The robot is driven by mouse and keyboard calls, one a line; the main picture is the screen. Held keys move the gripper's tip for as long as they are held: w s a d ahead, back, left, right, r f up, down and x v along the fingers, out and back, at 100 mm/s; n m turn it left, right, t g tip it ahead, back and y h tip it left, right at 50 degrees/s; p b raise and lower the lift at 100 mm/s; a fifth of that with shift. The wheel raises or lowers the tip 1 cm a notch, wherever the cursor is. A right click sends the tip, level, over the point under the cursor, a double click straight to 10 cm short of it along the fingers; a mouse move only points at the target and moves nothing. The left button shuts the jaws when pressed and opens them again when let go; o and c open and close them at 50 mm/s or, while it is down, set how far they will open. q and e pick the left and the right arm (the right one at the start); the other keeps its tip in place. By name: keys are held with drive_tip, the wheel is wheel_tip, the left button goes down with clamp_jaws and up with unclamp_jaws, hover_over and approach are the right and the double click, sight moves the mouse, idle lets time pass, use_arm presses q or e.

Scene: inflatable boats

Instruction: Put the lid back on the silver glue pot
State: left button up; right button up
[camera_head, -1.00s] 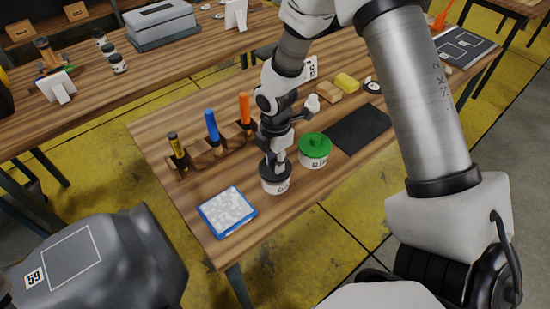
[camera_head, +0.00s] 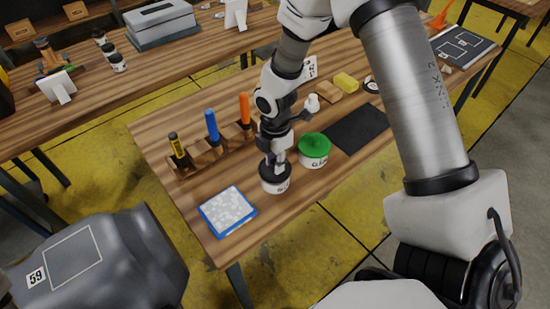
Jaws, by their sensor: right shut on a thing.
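A small pot (camera_head: 276,186) with a pale label stands near the front edge of the wooden table; I take it for the silver glue pot. A dark lid (camera_head: 268,176) is at its top, and it looks level. My right gripper (camera_head: 276,165) points down from above and is shut on the dark lid. The fingers partly hide the lid, and I cannot tell whether it is fully seated on the pot. My left gripper is out of view.
A pot with a green lid (camera_head: 314,148) stands close to the right. A blue-rimmed tray (camera_head: 212,222) lies to the left front. A wooden rack (camera_head: 203,159) holds upright coloured tools. A black mat (camera_head: 358,130), yellow sponge (camera_head: 346,82) and wooden block (camera_head: 328,91) lie further right.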

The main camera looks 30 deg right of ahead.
drive_tip(key=shift+p, duration=0.35)
idle(0.5)
drive_tip(key=o, duration=1.5)
drive_tip(key=shift+c, duration=0.2)
wheel_tip(320, 180, up, 7)
drive_tip(key=p, duration=0.7)
drive_tip(key=shift+p, duration=0.35)
clamp_jaws()
